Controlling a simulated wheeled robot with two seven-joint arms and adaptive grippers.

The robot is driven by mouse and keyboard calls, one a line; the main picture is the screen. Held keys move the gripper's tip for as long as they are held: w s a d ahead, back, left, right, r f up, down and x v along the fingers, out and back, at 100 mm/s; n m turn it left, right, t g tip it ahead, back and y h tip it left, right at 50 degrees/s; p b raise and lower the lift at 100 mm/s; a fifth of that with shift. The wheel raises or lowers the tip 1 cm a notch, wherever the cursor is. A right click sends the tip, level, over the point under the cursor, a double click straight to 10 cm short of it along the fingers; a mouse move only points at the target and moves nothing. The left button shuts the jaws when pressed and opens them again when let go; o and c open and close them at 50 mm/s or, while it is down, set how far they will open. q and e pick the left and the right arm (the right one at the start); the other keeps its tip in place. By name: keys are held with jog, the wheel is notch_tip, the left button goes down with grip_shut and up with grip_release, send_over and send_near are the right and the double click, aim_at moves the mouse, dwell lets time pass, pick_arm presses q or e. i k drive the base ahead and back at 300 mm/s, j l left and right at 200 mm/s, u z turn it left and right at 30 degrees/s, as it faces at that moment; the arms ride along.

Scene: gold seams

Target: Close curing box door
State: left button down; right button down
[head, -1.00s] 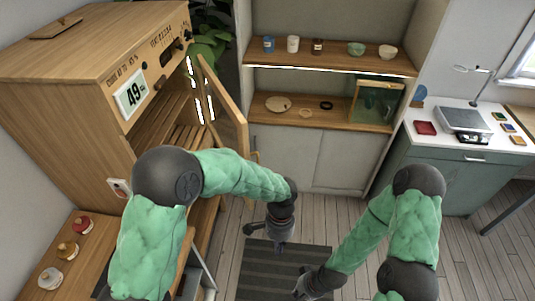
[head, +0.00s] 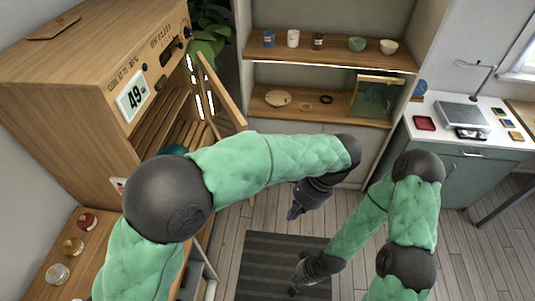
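The wooden curing box (head: 70,110) stands at the left with a display reading 49 on its front. Its door (head: 222,95) is swung open to the right, and slatted shelves (head: 165,118) show inside. My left arm passes in front of the lower part of the box and door and hides them. My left gripper (head: 294,213) points down over the floor, right of the door and apart from it. My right gripper (head: 293,292) is low over the striped mat, far from the box. Both grippers are small and dark, and their finger opening is unclear.
A striped mat (head: 258,262) lies on the floor. Wall shelves (head: 335,58) with cups and bowls stand at the back. A green cabinet (head: 460,175) with a scale (head: 460,114) is at the right. Several jars stand on a wooden surface (head: 62,230) at lower left.

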aim_at(236, 116)
jog(key=i, duration=0.9)
